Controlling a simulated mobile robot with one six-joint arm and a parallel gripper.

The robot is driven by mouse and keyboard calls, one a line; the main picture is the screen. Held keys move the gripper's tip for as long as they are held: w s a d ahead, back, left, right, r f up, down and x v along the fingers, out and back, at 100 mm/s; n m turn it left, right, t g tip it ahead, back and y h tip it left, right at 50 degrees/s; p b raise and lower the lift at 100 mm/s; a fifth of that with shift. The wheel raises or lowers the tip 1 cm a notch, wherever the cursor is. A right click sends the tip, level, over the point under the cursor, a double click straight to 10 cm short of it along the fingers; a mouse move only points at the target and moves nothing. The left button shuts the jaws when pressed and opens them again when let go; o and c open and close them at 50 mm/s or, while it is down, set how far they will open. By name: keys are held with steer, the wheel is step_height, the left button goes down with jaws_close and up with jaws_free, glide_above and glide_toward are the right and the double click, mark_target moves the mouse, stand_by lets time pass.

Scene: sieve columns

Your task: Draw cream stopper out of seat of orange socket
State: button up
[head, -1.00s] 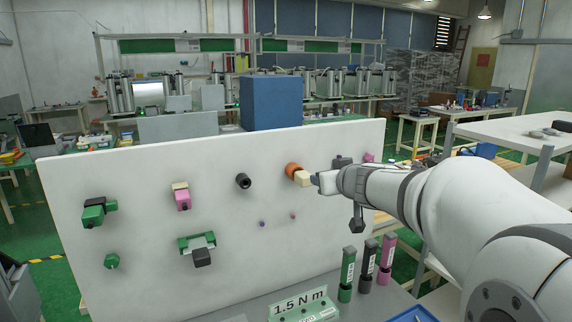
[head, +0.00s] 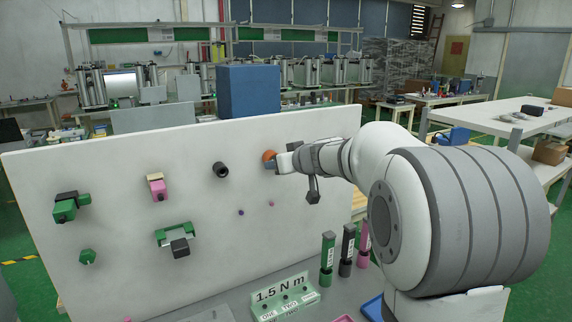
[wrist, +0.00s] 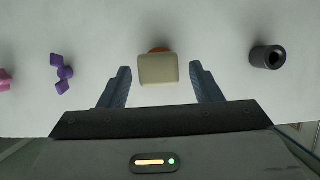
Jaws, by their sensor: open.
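The cream stopper (wrist: 158,70) is a block with rounded edges in the wrist view, standing out from the white panel. A sliver of the orange socket (wrist: 159,49) shows behind it; the stopper hides the rest. My gripper (wrist: 161,78) is open, with one finger on each side of the stopper.
The white panel (head: 120,215) also carries a black round socket (head: 221,170), a pink fitting with a cream top (head: 157,187) and several green fittings. In the wrist view a purple part (wrist: 62,73) is left of the fingers. Green, black and pink tubes stand below the arm.

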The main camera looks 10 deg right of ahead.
steer(key=shift+c, duration=0.2)
steer(key=c, duration=1.2)
